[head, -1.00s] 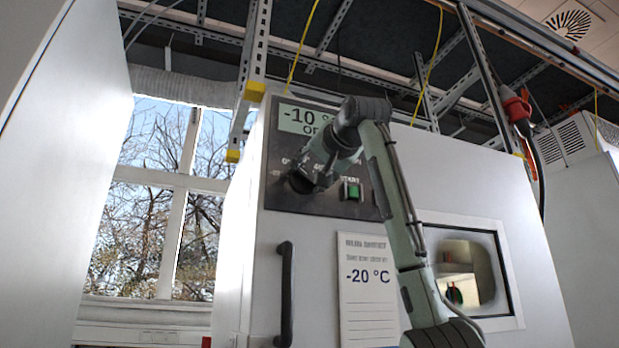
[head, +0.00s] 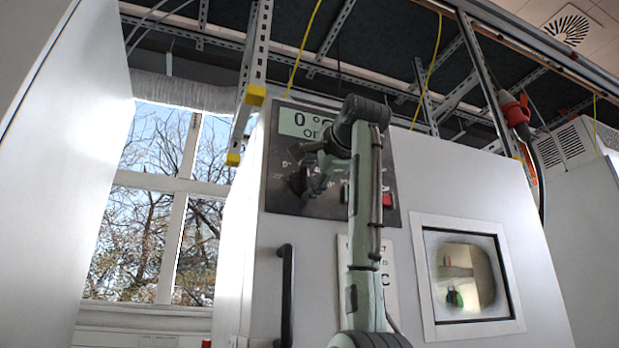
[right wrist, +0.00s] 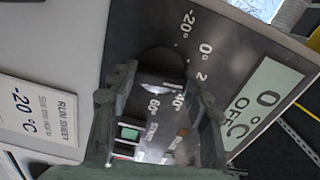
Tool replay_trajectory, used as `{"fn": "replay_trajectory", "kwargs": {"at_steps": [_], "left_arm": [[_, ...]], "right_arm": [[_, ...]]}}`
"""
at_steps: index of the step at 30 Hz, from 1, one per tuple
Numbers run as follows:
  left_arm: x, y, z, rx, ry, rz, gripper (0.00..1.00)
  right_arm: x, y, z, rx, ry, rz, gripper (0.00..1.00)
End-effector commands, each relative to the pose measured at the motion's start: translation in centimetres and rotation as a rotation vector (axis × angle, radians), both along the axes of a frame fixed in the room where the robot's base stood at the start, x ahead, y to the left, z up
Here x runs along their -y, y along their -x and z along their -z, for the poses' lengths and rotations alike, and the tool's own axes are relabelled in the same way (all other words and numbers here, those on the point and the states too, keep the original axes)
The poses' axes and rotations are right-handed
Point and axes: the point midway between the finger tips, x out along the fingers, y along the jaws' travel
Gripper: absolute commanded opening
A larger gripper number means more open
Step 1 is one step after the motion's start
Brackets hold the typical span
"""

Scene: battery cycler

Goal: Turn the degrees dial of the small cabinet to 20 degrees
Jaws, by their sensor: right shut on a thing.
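The small cabinet (head: 255,230) has a dark control panel (head: 275,203). Its display (head: 300,121) reads 0 °C with OFF below; it also shows in the right wrist view (right wrist: 254,103). The black degrees dial (right wrist: 162,60) sits among printed marks of -20°, 0°, a partly hidden 2, 40° and 60°. My right gripper (head: 308,178) is at the dial and shut on it, with one finger on either side in the right wrist view (right wrist: 165,85). The gripper hides part of the dial and scale. My left gripper is not in view.
A run sheet (right wrist: 38,110) reading -20 °C hangs on the cabinet front. A black handle (head: 286,295), a red button (head: 387,200) and a window (head: 465,275) are on the front. A green button (right wrist: 129,132) is near the gripper. Metal rails run overhead.

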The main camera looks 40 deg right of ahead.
Motion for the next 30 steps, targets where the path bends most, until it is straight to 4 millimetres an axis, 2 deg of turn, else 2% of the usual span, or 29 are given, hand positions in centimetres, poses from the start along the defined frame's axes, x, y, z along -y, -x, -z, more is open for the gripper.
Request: {"fn": "replay_trajectory", "kwargs": {"at_steps": [9,24,25,30], "left_arm": [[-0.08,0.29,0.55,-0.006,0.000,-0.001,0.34],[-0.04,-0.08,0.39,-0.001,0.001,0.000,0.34],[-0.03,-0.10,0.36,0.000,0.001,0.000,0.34],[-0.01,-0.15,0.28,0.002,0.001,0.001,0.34]], "right_arm": [[0.06,0.01,0.03,0.024,-0.101,0.002,0.19],[0.10,0.02,0.04,0.027,-0.117,0.003,0.19],[0.10,0.02,0.04,0.027,-0.116,0.003,0.50],[0.08,0.02,0.03,0.028,-0.116,0.002,0.69]]}}
